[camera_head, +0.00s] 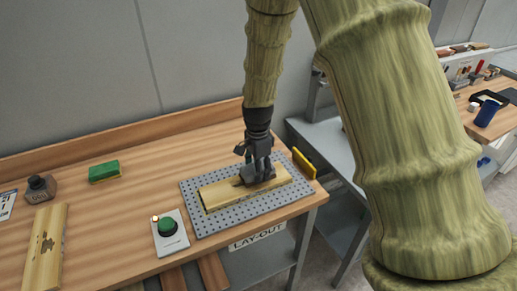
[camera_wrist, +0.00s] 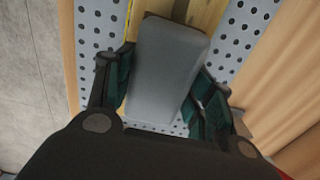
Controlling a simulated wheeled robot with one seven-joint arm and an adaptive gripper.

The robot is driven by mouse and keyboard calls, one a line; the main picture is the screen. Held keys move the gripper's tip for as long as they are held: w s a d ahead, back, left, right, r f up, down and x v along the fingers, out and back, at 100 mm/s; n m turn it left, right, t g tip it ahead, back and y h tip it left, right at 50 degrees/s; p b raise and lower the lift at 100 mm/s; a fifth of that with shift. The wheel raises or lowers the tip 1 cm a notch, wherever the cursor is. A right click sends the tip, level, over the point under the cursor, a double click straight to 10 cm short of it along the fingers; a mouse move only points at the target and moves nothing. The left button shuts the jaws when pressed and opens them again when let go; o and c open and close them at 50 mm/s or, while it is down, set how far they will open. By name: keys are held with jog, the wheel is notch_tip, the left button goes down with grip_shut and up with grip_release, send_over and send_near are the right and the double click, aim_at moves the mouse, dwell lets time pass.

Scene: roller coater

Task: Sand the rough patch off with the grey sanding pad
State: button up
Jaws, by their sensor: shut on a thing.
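My gripper (camera_head: 258,172) is shut on the grey sanding pad (camera_wrist: 165,70), with a finger on each side of it. The pad is over the pale wooden board (camera_head: 220,193), right of its middle in the head view. It looks to be at the board's surface, but contact is hard to tell. The board lies on a grey perforated plate (camera_head: 200,226). A small dark area shows on the board just beyond the pad in the wrist view; it may be the rough patch, mostly hidden by the pad.
A yellow item (camera_head: 303,163) is at the bench's right edge.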

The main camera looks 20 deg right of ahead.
notch_tip(320, 180, up, 4)
jog(key=shift+a+f+p, duration=0.1)
jog(key=shift+p, duration=0.85)
notch_tip(320, 180, up, 2)
jog(key=shift+r+p, duration=0.1)
jog(key=shift+p, duration=0.85)
jog(key=shift+r+p, duration=0.5)
jog(key=shift+r, duration=0.2)
jog(key=shift+f, duration=0.15)
